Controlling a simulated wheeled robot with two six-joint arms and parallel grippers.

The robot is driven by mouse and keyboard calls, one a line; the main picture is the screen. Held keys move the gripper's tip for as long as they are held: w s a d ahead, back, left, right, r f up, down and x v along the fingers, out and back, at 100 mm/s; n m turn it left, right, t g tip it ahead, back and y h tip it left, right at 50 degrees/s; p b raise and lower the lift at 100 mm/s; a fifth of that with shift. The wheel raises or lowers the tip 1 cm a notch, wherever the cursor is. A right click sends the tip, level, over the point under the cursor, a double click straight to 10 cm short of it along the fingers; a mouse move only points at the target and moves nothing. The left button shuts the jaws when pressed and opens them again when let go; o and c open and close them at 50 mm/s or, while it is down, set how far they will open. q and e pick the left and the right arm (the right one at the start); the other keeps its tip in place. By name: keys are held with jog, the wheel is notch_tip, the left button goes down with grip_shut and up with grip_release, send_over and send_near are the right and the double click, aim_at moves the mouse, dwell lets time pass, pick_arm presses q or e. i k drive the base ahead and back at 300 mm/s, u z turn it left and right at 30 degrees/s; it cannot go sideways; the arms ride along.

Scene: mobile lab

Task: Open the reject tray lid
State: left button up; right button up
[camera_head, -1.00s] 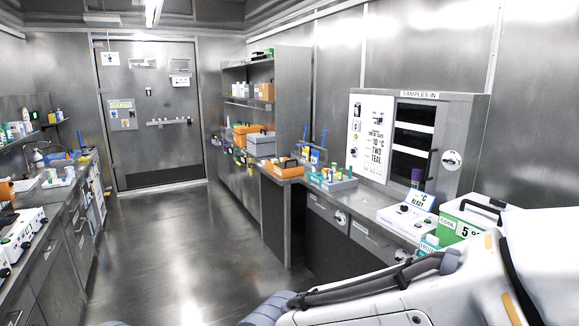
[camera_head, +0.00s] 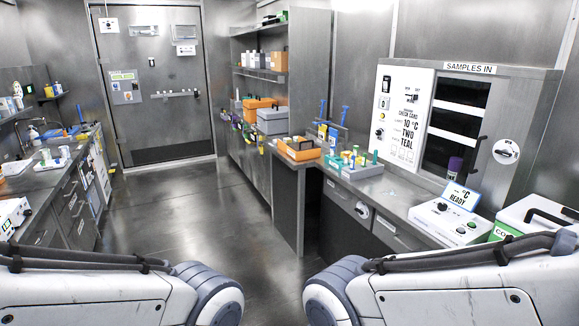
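I cannot tell which container is the reject tray; no label reading reject is legible. An orange open tray (camera_head: 299,153) stands on the right-hand counter. Behind it are a grey box (camera_head: 272,127) and an orange box (camera_head: 252,111), both seemingly closed. A white-lidded green cool box (camera_head: 545,212) with a black handle is at the right edge, its lid down. Only links of my two arms show along the bottom of the head view. Both grippers are out of view.
The right counter also holds a grey rack of colored vials (camera_head: 354,169) and a white device with a READY sign (camera_head: 440,222), before the SAMPLES IN cabinet (camera_head: 470,68). A cluttered left counter (camera_head: 40,180) faces it. The floor (camera_head: 200,210) between is clear up to the door (camera_head: 158,80).

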aim_at(306, 144)
jog(key=z, duration=0.25)
jog(key=i, duration=2.25)
jog(key=u, duration=0.5)
jog(key=i, duration=1.6)
jog(key=u, duration=0.35)
